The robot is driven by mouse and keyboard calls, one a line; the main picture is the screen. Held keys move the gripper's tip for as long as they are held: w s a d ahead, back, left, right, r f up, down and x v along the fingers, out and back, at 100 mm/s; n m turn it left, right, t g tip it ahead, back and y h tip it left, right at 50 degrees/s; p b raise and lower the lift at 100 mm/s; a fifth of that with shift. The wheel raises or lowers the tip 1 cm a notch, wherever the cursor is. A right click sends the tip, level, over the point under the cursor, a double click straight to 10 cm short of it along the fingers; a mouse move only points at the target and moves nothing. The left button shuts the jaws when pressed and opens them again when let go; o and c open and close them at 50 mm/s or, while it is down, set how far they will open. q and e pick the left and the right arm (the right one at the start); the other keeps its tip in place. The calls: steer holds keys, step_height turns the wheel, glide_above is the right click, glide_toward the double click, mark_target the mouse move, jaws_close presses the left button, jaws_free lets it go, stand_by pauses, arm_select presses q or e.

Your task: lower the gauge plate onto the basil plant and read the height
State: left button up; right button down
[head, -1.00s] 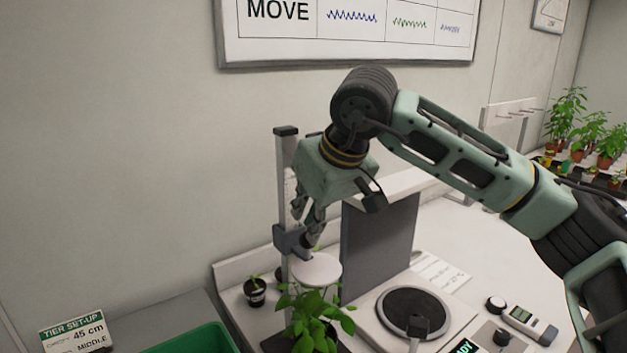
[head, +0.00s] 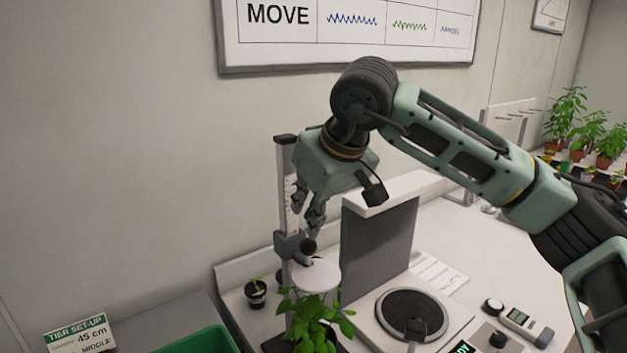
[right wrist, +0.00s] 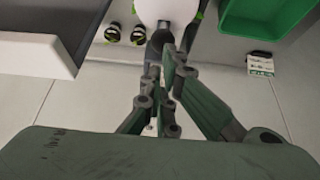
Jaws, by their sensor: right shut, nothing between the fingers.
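The height gauge is an upright post (head: 287,190) with a scale, a grey slider (head: 287,247) and a dark round knob (head: 308,246). Its round white gauge plate (head: 317,276) sits level just over the top of the basil plant (head: 318,325); I cannot tell whether it touches the leaves. My right gripper (head: 313,226) is shut and empty, pointing down just above the knob; contact is unclear. The right wrist view shows the white plate (right wrist: 167,8) beyond the closed fingers (right wrist: 170,62). I cannot read the scale. My left gripper is not in view.
A small black pot (head: 256,294) stands left of the post. A green tray (head: 200,343) and a set-up card (head: 80,335) are lower left.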

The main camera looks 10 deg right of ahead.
mark_target(310, 241)
steer(key=shift+r+p, duration=1.55)
steer(key=shift+r, duration=0.6)
